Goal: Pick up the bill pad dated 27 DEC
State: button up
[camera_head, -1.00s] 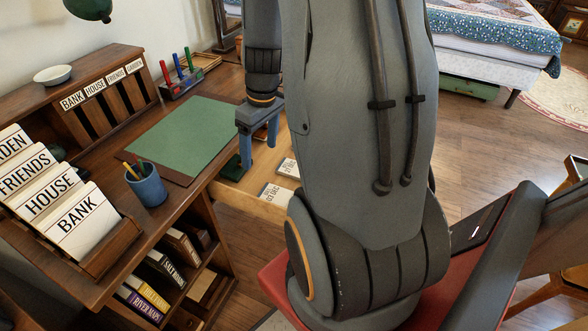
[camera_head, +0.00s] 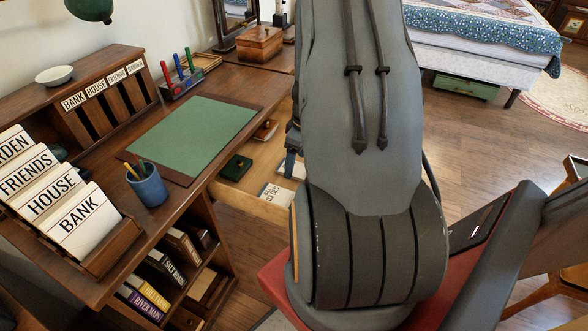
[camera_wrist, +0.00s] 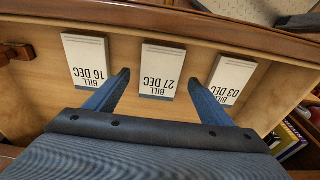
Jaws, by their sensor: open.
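The bill pad dated 27 DEC (camera_wrist: 161,70) lies in the open drawer, the middle one of three pads in the wrist view. Its print is upside down there. My gripper (camera_wrist: 158,76) is open, with one blue finger on each side of this pad; I cannot tell how high above it. The 16 DEC pad (camera_wrist: 88,60) lies to the left and the 03 DEC pad (camera_wrist: 231,80) to the right. In the head view my arm hides most of the gripper, and one pad (camera_head: 275,194) shows in the drawer.
The drawer (camera_head: 238,197) also holds a dark green item (camera_head: 235,167) and a brown one (camera_head: 265,130). The desk with a green mat (camera_head: 202,133) is above it. A blue pen cup (camera_head: 147,186) and a file box (camera_head: 122,240) stand on the desk.

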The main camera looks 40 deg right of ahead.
notch_tip(320, 180, down, 2)
jog(key=shift+w+f, duration=0.1)
jog(key=shift+w, duration=0.05)
jog(key=c, duration=1.2)
jog(key=shift+o, duration=0.2)
jog(key=shift+r, duration=0.2)
